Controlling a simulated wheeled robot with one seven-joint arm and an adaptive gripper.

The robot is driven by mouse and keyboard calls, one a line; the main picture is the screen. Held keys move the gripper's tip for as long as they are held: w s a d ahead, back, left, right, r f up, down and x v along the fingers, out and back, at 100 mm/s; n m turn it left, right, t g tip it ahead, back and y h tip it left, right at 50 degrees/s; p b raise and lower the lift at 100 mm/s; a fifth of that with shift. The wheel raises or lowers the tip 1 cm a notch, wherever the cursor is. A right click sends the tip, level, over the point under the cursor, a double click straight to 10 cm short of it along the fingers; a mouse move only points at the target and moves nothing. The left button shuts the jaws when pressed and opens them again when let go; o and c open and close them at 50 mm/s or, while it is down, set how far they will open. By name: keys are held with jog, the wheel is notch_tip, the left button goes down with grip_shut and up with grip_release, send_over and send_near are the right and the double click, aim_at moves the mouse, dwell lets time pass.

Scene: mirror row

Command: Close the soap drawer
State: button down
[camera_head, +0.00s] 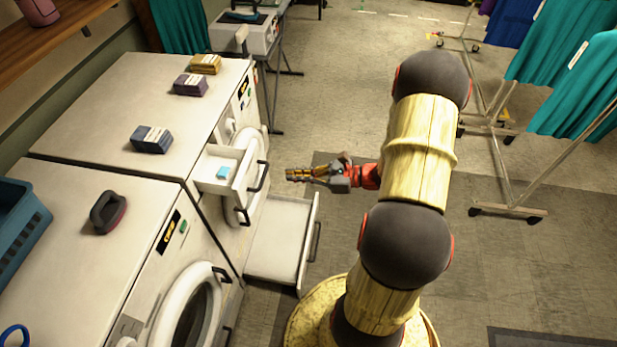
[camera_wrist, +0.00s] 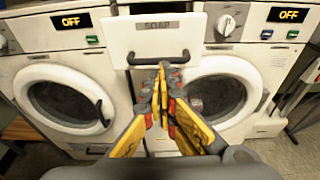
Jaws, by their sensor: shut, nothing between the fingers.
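The soap drawer (camera_head: 221,170) is a small white drawer pulled out from the upper front of the far washing machine, with a light blue block (camera_head: 223,173) inside. Its front (camera_wrist: 155,37) carries a "SOAP" label and a dark bar handle (camera_wrist: 158,57) in the wrist view. My gripper (camera_head: 291,174) is shut and empty. It points at the machines and is apart from the drawer, to its right in the head view. In the wrist view its fingertips (camera_wrist: 164,66) appear just below the handle.
A larger lower drawer (camera_head: 280,240) stands pulled out below, near the floor. Round washer doors (camera_wrist: 72,97) flank the soap drawer in the wrist view. Several small boxes (camera_head: 152,139) and a dark brush-like object (camera_head: 108,212) lie on the machine tops. Racks with teal cloths (camera_head: 560,50) stand right.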

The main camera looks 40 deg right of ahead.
aim_at(231, 175)
jog(key=b+x, duration=0.1)
jog(key=x, duration=0.5)
jog(key=shift+w+a, duration=0.1)
jog(key=shift+w, duration=0.05)
jog(key=r+x, duration=0.1)
jog(key=x, duration=0.4)
jog(key=r+x, duration=0.1)
jog(key=x, duration=0.4)
jog(key=r+x, duration=0.1)
jog(key=x, duration=0.3)
jog(key=shift+w+a+f, duration=0.1)
jog(key=shift+w+a, duration=0.25)
jog(key=shift+w, duration=0.25)
